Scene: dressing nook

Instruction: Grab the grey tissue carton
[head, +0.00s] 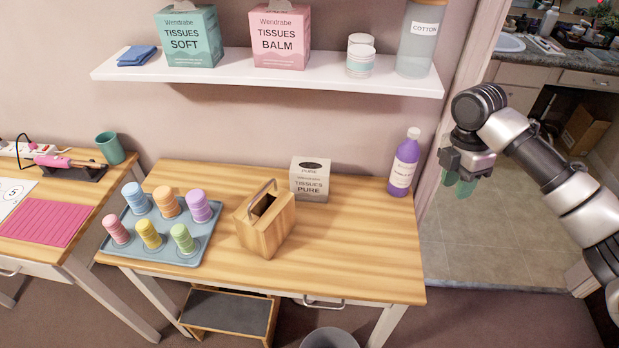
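The grey tissue carton (312,188), marked "TISSUES PURE", stands upright at the back of the wooden table (350,250). Its dark top opening shows. A wooden caddy with a handle (266,225) stands in front of it to the left, close to its lower left side. My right gripper (462,186) hangs in the air to the right of the table, well apart from the carton, with the purple bottle between them. Its green fingertips point down, and I cannot tell how far apart they are. My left gripper is not in view.
A purple bottle (404,165) stands at the table's back right corner. A blue tray (158,240) with several coloured stacks is at the left. A white shelf (280,72) above holds teal (190,40) and pink (280,40) tissue cartons. The table's right front is clear.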

